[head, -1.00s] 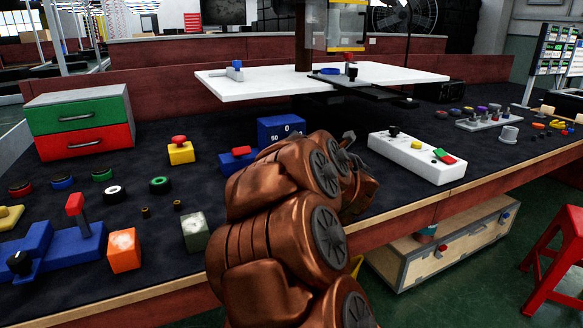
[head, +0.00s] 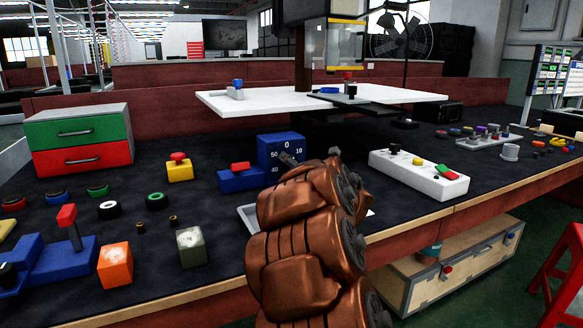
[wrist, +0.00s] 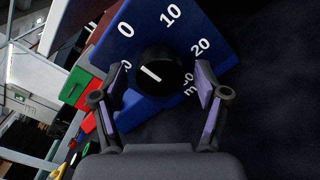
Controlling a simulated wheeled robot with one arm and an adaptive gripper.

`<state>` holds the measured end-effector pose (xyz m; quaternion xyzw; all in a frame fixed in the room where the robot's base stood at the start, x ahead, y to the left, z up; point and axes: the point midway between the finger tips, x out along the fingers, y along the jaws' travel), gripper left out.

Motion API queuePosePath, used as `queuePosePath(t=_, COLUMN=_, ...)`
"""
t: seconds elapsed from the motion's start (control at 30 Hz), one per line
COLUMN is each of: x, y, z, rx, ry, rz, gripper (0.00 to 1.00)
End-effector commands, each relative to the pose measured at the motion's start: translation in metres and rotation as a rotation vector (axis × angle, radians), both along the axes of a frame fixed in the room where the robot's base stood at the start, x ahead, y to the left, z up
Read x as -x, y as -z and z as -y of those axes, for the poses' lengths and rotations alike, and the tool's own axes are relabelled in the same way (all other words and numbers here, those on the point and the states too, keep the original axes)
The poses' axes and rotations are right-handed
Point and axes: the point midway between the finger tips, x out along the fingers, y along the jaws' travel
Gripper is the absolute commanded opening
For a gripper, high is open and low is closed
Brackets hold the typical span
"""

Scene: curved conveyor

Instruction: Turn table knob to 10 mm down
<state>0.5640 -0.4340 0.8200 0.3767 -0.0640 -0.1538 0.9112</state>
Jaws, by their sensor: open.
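The blue dial box (head: 281,146) stands on the dark bench, with white numbers around its face. In the wrist view the box (wrist: 190,30) shows 0, 10 and 20, with other labels partly hidden. Its round black knob (wrist: 162,64) has a white pointer line slanting to the upper left, roughly between the 0 and the partly covered label at the left. My gripper (wrist: 162,76) is open, with one finger on each side of the knob and visible gaps between. In the head view my gripper (head: 291,159) is at the box's front, and my arm hides the knob.
A blue block with a red switch (head: 241,176) sits just left of the dial box. A white control box (head: 418,174) is to the right. The white table (head: 260,101) is above and behind. A grey tray (head: 249,218) is partly behind my arm.

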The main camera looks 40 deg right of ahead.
Motion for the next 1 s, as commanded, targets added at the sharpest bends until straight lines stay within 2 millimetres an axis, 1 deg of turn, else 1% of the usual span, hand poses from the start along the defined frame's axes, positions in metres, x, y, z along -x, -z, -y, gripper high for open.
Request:
queuePosePath(t=0.1, x=-0.0095, y=0.0018, z=0.003, rx=-0.001, ry=0.0, rz=-0.001, gripper=0.73)
queuePosePath(t=0.2, x=-0.0133, y=0.001, z=0.0042, rx=-0.001, ry=-0.001, rz=0.0, gripper=0.73)
queuePosePath(t=0.47, x=-0.0135, y=0.0005, z=0.0046, rx=-0.001, ry=0.001, rz=0.0, gripper=0.72)
queuePosePath(t=1.0, x=-0.0131, y=0.0006, z=0.005, rx=-0.001, ry=0.001, rz=0.0, gripper=0.16)
